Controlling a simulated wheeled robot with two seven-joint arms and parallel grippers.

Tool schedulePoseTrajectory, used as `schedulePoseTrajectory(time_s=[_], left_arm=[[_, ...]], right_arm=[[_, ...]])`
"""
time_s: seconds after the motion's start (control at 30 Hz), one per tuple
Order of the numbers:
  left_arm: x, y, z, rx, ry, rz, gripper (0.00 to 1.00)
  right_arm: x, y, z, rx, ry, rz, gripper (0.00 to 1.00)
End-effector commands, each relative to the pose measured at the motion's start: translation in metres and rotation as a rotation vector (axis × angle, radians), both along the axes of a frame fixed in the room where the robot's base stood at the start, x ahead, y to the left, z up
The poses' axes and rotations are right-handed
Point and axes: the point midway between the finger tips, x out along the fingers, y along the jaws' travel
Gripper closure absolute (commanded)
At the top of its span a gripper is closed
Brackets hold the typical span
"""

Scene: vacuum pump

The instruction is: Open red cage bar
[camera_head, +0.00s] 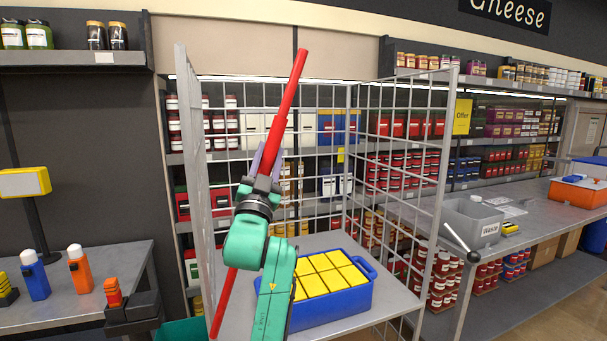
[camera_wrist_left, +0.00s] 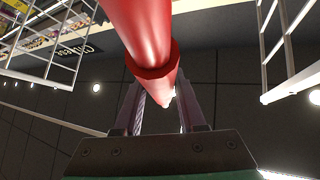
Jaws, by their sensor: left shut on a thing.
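The red cage bar (camera_head: 297,75) is a long red rod in front of the grey wire cage (camera_head: 446,150). It stands tilted, its top leaning right and its lower end (camera_head: 221,303) showing at the bottom left. My left gripper (camera_head: 267,160) is shut on the bar around its middle, just below a thicker red sleeve. In the left wrist view the bar (camera_wrist_left: 150,40) runs between the two fingers (camera_wrist_left: 160,105). My green arm hides part of the bar's lower half. My right gripper is not in view.
Inside the cage a blue crate (camera_head: 371,297) of yellow boxes stands on the grey cage floor (camera_head: 330,242). A side table (camera_head: 75,295) with bottles is at left. A counter with a grey waste bin (camera_head: 470,222) is at right. Stocked shelves stand behind.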

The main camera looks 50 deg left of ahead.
Motion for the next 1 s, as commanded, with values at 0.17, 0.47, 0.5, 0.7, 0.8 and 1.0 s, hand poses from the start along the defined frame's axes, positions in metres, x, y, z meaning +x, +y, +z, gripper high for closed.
schedulePoseTrajectory(time_s=[0.17, 0.47, 0.5, 0.7, 0.8, 1.0], left_arm=[[-0.032, 0.010, 0.010, -0.021, -0.067, 0.000, 1.00], [-0.049, 0.016, 0.014, -0.036, -0.104, 0.000, 1.00], [-0.050, 0.016, 0.014, -0.036, -0.104, 0.000, 1.00], [-0.049, 0.016, 0.013, -0.038, -0.103, 0.001, 1.00], [-0.049, 0.016, 0.013, -0.038, -0.103, 0.001, 0.45], [-0.049, 0.016, 0.014, -0.036, -0.104, 0.001, 0.31]], right_arm=[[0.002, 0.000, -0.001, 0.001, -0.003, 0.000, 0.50], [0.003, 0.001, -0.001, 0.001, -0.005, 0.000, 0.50], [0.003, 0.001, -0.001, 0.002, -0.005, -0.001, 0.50], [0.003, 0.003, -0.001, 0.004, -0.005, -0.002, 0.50], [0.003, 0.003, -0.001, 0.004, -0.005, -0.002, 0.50], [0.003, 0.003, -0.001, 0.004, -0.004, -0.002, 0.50]])
